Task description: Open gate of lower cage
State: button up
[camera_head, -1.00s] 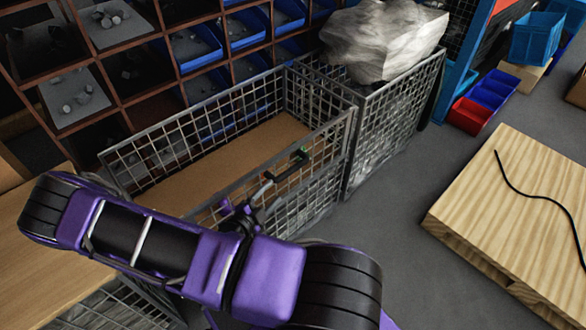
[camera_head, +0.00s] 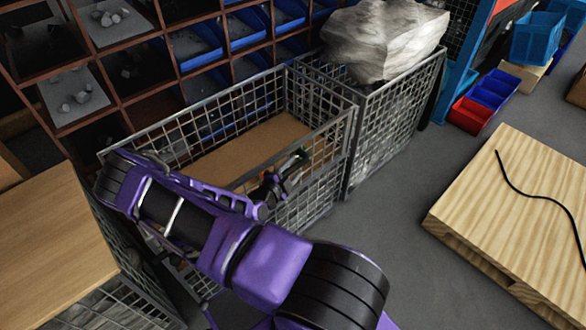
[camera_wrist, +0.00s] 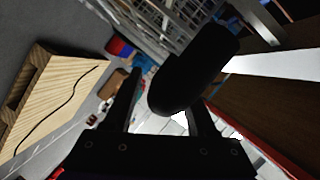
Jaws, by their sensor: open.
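The lower cage (camera_head: 318,134) is an open-topped grey wire cage with a brown floor, in the middle of the head view. Its front mesh panel (camera_head: 322,190) is upright, and my purple arm hides its left part. My gripper (camera_head: 292,170) is at this panel's top rail, near its middle; the head view is too small to tell contact. In the wrist view my gripper (camera_wrist: 160,90) shows dark fingers spread apart. A large dark rounded piece (camera_wrist: 195,70) covers the right finger's tip; I cannot tell what it is.
A taller cage with a grey wrapped load (camera_head: 385,40) adjoins on the right. Shelves with blue bins (camera_head: 245,28) stand behind. A wooden pallet (camera_head: 515,205) with a black cord lies at right. Grey floor (camera_head: 390,220) is free between. A wooden top (camera_head: 45,245) is at left.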

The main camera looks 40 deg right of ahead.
grip_shut()
dwell(1.4)
